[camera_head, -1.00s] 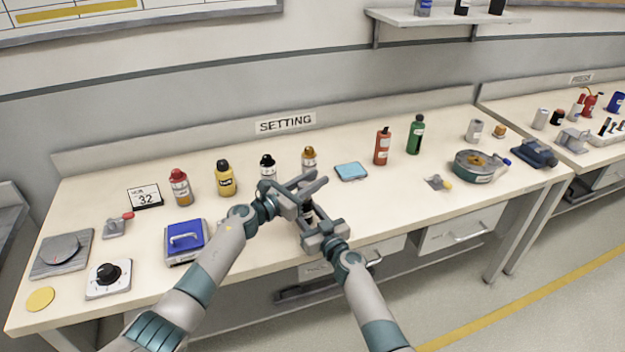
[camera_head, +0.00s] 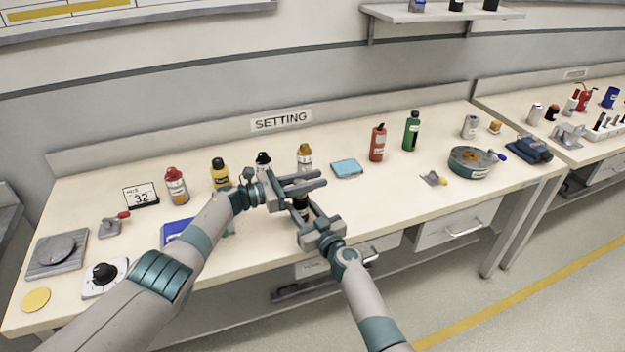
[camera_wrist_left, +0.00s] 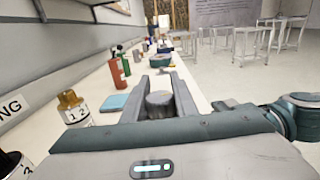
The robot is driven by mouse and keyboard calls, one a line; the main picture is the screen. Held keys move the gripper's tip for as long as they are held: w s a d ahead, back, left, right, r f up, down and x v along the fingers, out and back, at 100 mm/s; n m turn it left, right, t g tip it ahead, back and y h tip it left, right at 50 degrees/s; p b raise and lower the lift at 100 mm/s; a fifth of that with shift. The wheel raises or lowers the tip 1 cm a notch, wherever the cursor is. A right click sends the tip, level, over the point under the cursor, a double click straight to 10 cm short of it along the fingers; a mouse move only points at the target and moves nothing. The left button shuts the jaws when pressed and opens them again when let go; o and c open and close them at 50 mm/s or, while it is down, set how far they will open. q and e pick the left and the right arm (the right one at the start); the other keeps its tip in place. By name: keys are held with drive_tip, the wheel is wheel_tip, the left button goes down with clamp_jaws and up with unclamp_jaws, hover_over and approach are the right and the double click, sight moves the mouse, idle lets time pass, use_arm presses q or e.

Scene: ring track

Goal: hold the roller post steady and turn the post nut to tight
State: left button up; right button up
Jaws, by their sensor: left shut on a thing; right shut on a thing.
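The roller post (camera_head: 300,203) stands near the front edge of the SETTING bench, mostly hidden by my grippers; only a dark part shows between them. My left gripper (camera_head: 318,183) is at its top, shut on a grey round piece (camera_wrist_left: 160,101) that shows between the two fingers in the left wrist view; this appears to be the post nut. My right gripper (camera_head: 304,208) comes from the front, lower down, and is shut on the post below the left one. How tight the nut is cannot be seen.
Several bottles stand behind the grippers, including a gold-capped one (camera_head: 305,158) close by. A light blue pad (camera_head: 347,168) lies to the right. My left forearm passes over a blue box (camera_head: 175,231). A dial box (camera_head: 104,277) and a grey plate device (camera_head: 57,254) are at left.

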use_arm(q)
drive_tip(key=shift+f, duration=0.2)
drive_tip(key=o, duration=0.9)
drive_tip(key=shift+o, duration=0.9)
drive_tip(key=shift+r, duration=0.1)
drive_tip(key=shift+a, duration=0.1)
drive_tip(key=v, duration=1.2)
